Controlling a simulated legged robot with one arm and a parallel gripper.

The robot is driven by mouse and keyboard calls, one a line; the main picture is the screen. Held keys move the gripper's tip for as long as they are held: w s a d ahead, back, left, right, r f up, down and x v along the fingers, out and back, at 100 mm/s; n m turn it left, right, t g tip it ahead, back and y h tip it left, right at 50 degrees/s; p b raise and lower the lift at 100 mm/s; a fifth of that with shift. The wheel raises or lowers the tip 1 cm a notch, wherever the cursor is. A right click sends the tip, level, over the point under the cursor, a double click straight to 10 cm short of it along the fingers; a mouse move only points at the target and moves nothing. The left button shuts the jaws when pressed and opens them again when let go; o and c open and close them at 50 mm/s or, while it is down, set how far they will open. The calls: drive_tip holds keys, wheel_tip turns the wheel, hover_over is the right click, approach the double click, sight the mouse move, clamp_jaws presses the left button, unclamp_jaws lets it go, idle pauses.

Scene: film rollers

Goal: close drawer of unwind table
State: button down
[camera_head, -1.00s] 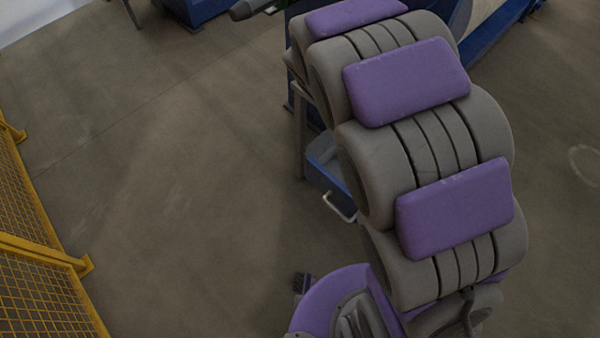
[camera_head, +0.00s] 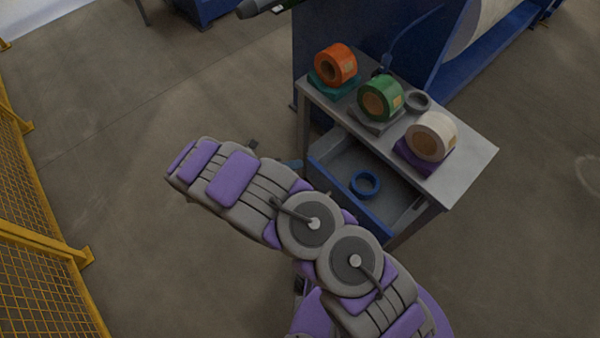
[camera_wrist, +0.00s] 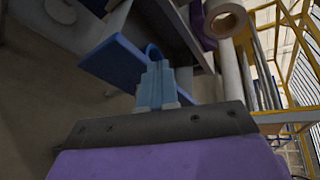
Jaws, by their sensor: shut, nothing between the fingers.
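The unwind table (camera_head: 462,172) has a grey top and stands at the right in the head view. Its drawer (camera_head: 375,222) is pulled out below the top on the near side, with a blue ring (camera_head: 365,184) inside. My arm crosses in front of the drawer and hides part of it. In the wrist view my gripper (camera_wrist: 157,70) has its light blue fingers together, with nothing between them. The blue drawer front (camera_wrist: 112,62) lies just beyond and left of the fingertips there; I cannot tell whether they touch. The blue ring (camera_wrist: 154,52) shows just past the tips.
On the tabletop are an orange roll (camera_head: 334,64), a green roll (camera_head: 380,98), a white roll (camera_head: 431,135) and a small grey ring (camera_head: 417,101). A blue machine (camera_head: 340,28) stands behind the table. A yellow mesh fence (camera_head: 35,290) is at the left. The floor between is clear.

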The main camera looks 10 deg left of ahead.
drive_tip(key=s+a+f+n+t+y, duration=0.25)
drive_tip(key=s+a+f+n, duration=0.4)
drive_tip(key=f, duration=0.35)
drive_tip(key=n+b, duration=0.1)
drive_tip(key=b, duration=0.3)
approach(307, 168)
drive_tip(key=shift+t, duration=0.25)
drive_tip(key=x, duration=0.3)
drive_tip(key=f+x, duration=0.1)
drive_tip(key=x, duration=0.2)
drive_tip(key=shift+w+d, duration=0.15)
